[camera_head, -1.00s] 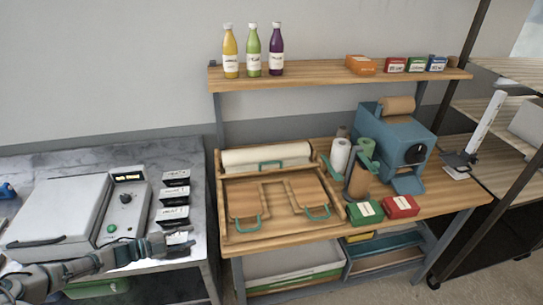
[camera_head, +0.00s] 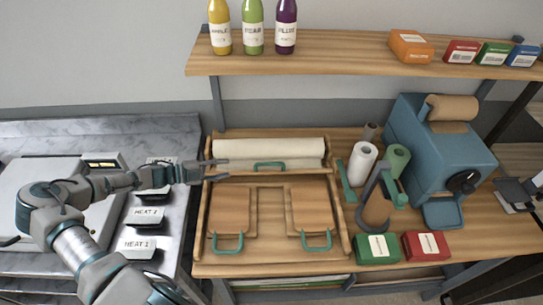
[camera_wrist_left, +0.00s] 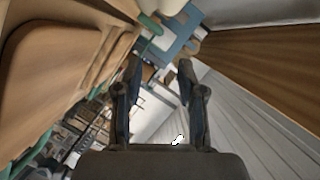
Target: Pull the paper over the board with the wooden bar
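The off-white paper (camera_head: 305,152) lies as a roll at the back of the wooden board frame (camera_head: 346,240). The wooden bar (camera_head: 300,173), with a green handle (camera_head: 270,167), runs across the frame just in front of the roll. The board (camera_head: 270,215) lies in front of the bar, with two wooden flaps with green handles on it. My left gripper (camera_head: 217,169) is open at the left end of the bar, fingers pointing right; contact is unclear. In the left wrist view its fingers (camera_wrist_left: 160,75) are apart with nothing between them. My right gripper is not in view.
A shelf (camera_head: 330,62) with bottles and small boxes hangs above the bench. Upright rolls (camera_head: 362,163), a blue machine (camera_head: 430,145), and green (camera_head: 378,249) and red boxes (camera_head: 426,245) stand right of the frame. Labelled containers (camera_head: 146,215) lie at left, under my arm.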

